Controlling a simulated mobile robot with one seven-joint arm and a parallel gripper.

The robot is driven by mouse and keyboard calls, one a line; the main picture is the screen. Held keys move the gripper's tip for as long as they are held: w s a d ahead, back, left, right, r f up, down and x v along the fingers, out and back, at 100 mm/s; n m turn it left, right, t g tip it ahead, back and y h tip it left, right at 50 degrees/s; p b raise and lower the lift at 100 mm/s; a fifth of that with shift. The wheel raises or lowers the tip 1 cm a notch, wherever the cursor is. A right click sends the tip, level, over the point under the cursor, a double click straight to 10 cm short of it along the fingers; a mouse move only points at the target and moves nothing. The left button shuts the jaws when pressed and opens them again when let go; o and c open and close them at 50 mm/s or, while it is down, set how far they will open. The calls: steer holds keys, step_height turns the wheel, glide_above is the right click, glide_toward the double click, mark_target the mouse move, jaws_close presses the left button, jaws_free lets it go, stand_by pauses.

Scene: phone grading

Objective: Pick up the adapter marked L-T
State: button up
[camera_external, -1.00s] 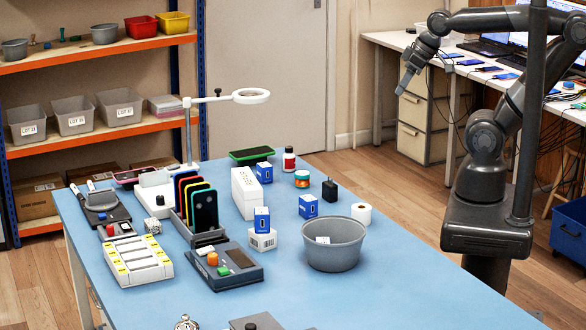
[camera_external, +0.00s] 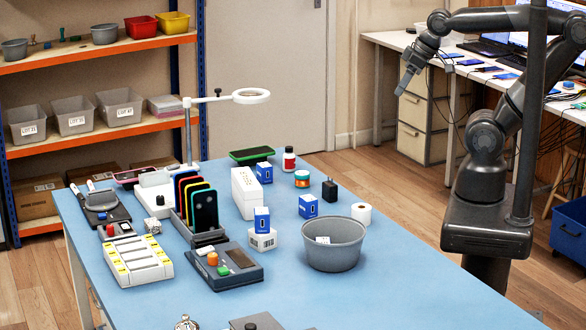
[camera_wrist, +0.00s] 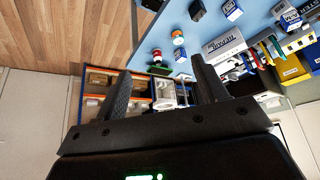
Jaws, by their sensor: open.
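Several small blocks that may be adapters stand on the blue table: blue-and-white ones at the back (camera_external: 264,173), in the middle (camera_external: 308,206) and on top of a white block (camera_external: 262,220), plus a black one (camera_external: 329,190). The white block (camera_external: 263,241) carries a printed label. A small white piece (camera_external: 322,240) lies in the grey bowl (camera_external: 334,257). My gripper (camera_external: 404,84) is raised off the table's right side, away from all of them. In the wrist view its fingers (camera_wrist: 162,68) are apart with nothing between them.
Shelves (camera_external: 100,135) with bins stand at the left.

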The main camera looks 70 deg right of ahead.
steer(key=w+a+f+n+g, duration=0.2)
steer(key=w+a+f+n, duration=0.1)
steer(key=w+a, duration=0.4)
steer(key=w+a+f+n+g, duration=0.1)
steer(key=w+a+f+n, duration=0.3)
steer(key=w, duration=0.4)
steer(key=w+a+f+g, duration=0.1)
steer(key=a+f, duration=0.2)
steer(key=w+a+f+n, duration=0.1)
steer(key=w+a+f, duration=0.1)
steer(key=a+f, duration=0.1)
steer(key=w+a+f+n+g, duration=0.1)
steer(key=w+a+f, duration=0.1)
steer(key=a+f, duration=0.2)
steer(key=shift+w+a+f+g, duration=0.1)
steer(key=shift+w+a+g, duration=0.15)
steer(key=shift+a, duration=0.25)
glide_above(308, 197)
step_height(308, 197, down, 5)
steer(key=shift+s+r, duration=0.15)
steer(key=shift+a+f, duration=0.1)
steer(key=shift+f, duration=3.1)
steer(key=c, duration=1.1)
